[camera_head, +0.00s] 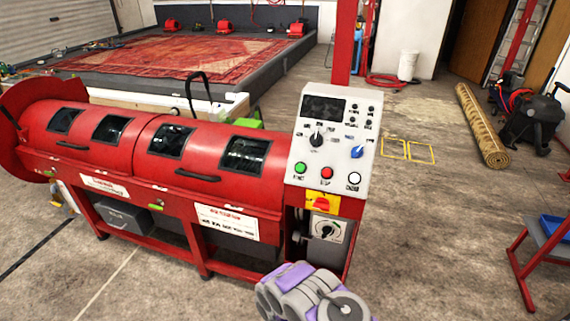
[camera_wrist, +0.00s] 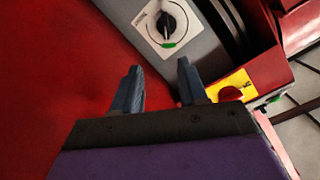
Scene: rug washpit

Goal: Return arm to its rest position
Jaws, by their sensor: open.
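My arm (camera_head: 312,294), purple and grey, shows at the bottom of the head view, in front of the right end of the red machine (camera_head: 150,145). My gripper (camera_wrist: 159,65) shows in the wrist view with its two dark fingers apart and nothing between them. Beyond the fingertips is a black rotary switch (camera_wrist: 168,25) on a white plate, with a small green mark below it. It also shows in the head view (camera_head: 327,230). A red knob on a yellow plate (camera_wrist: 233,86) is to the right of the fingers. I cannot make out the fingers in the head view.
The control panel (camera_head: 331,140) rises above the switch. A red stand with a blue tray (camera_head: 553,228) is at the right edge. A rolled rug (camera_head: 482,125) and a black vacuum (camera_head: 530,120) lie further back. The floor right of the machine is clear.

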